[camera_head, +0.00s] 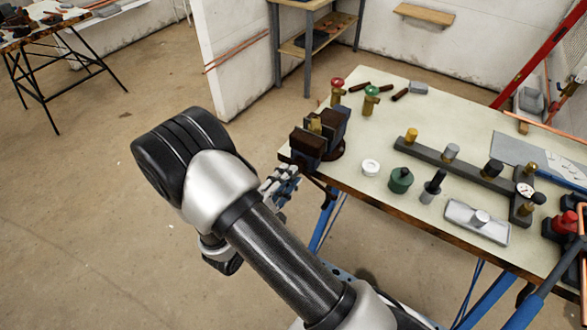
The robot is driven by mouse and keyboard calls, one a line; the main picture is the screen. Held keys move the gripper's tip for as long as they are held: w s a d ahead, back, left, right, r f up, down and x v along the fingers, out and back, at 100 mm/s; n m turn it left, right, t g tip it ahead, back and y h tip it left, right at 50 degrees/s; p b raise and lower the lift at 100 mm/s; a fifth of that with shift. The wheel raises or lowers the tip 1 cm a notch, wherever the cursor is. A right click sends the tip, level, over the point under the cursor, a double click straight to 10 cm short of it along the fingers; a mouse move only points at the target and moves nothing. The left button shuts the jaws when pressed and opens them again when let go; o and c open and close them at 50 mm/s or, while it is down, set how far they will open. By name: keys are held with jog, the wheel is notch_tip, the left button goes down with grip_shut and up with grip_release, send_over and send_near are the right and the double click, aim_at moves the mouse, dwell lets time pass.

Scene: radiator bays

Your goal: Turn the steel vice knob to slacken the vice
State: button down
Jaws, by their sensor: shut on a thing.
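The vice (308,146), dark with brownish jaws, is mounted at the near left corner of the workbench. A small brass-coloured piece (315,125) shows between its jaws. My gripper (284,178) is at the bench's left edge, just below and in front of the vice. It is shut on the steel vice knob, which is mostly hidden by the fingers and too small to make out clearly. My arm comes up from the lower right and bends down toward the vice.
The workbench top (340,172) carries a red-capped valve (337,92), a green-capped valve (371,100), a white round piece (370,167), a green pot (400,180) and a grey manifold bar (432,158). A metal tray (476,222) lies near the front edge. Floor left of the bench is clear.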

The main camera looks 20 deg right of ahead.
jog(key=n+p, duration=0.7)
jog(key=n, duration=1.5)
jog(key=shift+r+p, duration=0.15)
jog(key=shift+p, duration=0.2)
jog(key=c, duration=1.8)
grip_release()
jog(key=shift+n, duration=0.6)
jog(key=shift+o, duration=1.4)
jog(key=shift+d, duration=0.1)
jog(key=shift+o, duration=0.2)
jog(key=v, duration=0.7)
